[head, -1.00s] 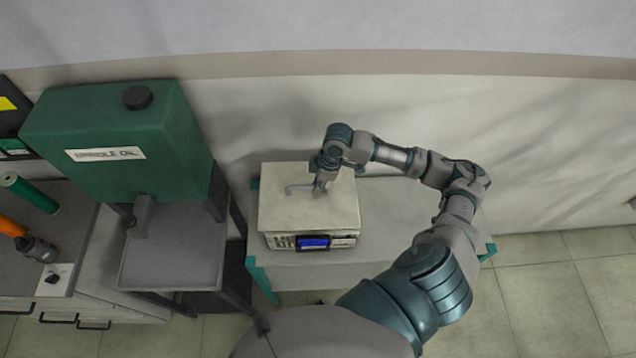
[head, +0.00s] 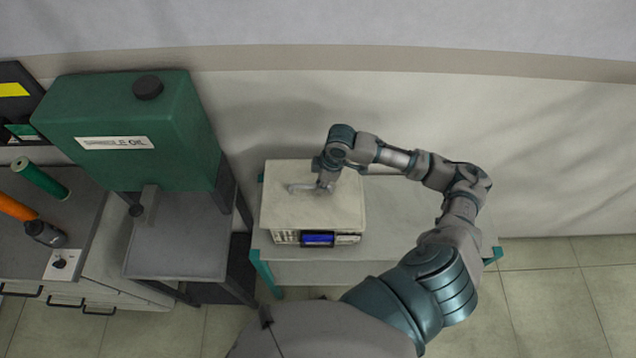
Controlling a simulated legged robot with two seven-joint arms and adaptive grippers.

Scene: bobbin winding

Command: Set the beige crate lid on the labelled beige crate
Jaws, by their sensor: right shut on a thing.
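The beige crate lid (head: 310,210) is a flat pale panel with a grey bar-shaped handle (head: 300,187) on top. It lies over the labelled beige crate (head: 285,238), whose front face shows below the lid's front edge with a dark-framed blue label (head: 318,239). The lid looks level and lined up with the crate, but I cannot tell whether it rests fully on it. My right gripper (head: 325,186) points down at the lid's top and is shut on the handle; its fingertips are small in view. My left gripper is not in view.
The crate stands at the left of a grey bench (head: 405,215) with teal legs; the bench is bare to its right. A green spindle oil tank (head: 135,125) stands on a dark stand at the left. Farther left is a workbench (head: 85,215) with green and orange cylinders. A wall is behind.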

